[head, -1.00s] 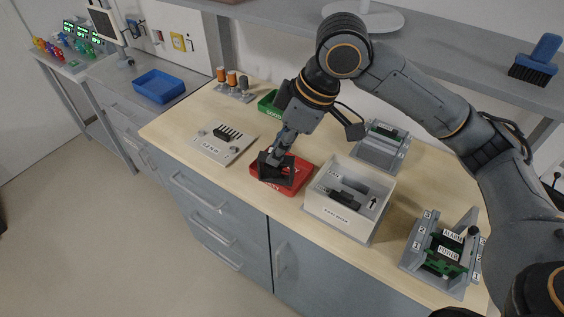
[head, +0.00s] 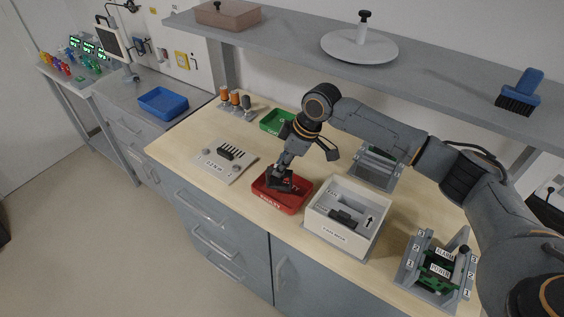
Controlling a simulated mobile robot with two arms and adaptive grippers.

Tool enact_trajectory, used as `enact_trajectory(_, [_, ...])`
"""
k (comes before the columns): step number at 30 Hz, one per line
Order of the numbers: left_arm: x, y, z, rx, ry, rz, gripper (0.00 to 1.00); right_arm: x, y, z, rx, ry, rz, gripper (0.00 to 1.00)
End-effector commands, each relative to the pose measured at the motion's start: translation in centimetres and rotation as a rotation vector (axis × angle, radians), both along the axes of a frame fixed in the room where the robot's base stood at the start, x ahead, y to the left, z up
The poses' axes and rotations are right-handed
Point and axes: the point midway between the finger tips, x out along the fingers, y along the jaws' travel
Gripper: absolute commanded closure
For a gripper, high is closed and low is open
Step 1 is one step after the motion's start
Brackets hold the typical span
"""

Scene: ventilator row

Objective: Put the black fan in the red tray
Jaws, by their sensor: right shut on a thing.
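The black fan (head: 277,185) is in the jaws of my right gripper (head: 281,173), which reaches down over the red tray (head: 291,208). The gripper is shut on the fan and hides part of it. The fan is within the tray's outline, low down; I cannot tell whether it touches the tray floor. The red tray lies on the wooden bench, left of the white box. My left gripper is not in view.
The open white box (head: 337,232) with a dark part inside stands right of the tray. A green tray (head: 276,121) is behind, and a grey plate (head: 217,164) lies left. A rack with green boards (head: 437,270) stands at right. A shelf (head: 400,75) runs above the bench.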

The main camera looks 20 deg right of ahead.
Motion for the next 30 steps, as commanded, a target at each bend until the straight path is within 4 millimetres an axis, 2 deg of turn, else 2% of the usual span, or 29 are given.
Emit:
enact_trajectory(2, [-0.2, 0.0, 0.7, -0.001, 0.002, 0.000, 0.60, 0.0, 0.0, -0.5, 0.000, -0.001, 0.000, 1.00])
enact_trajectory(26, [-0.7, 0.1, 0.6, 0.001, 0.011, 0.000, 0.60, 0.0, 0.0, -2.1, 0.001, -0.003, -0.001, 1.00])
enact_trajectory(27, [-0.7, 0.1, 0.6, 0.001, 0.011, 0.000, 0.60, 0.0, 0.0, -2.1, 0.001, -0.003, -0.001, 0.70])
enact_trajectory(29, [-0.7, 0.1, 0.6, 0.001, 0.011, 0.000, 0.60, 0.0, 0.0, -2.1, 0.001, -0.003, -0.001, 0.57])
enact_trajectory(30, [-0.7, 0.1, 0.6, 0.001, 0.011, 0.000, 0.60, 0.0, 0.0, -2.1, 0.001, -0.003, -0.001, 0.56])
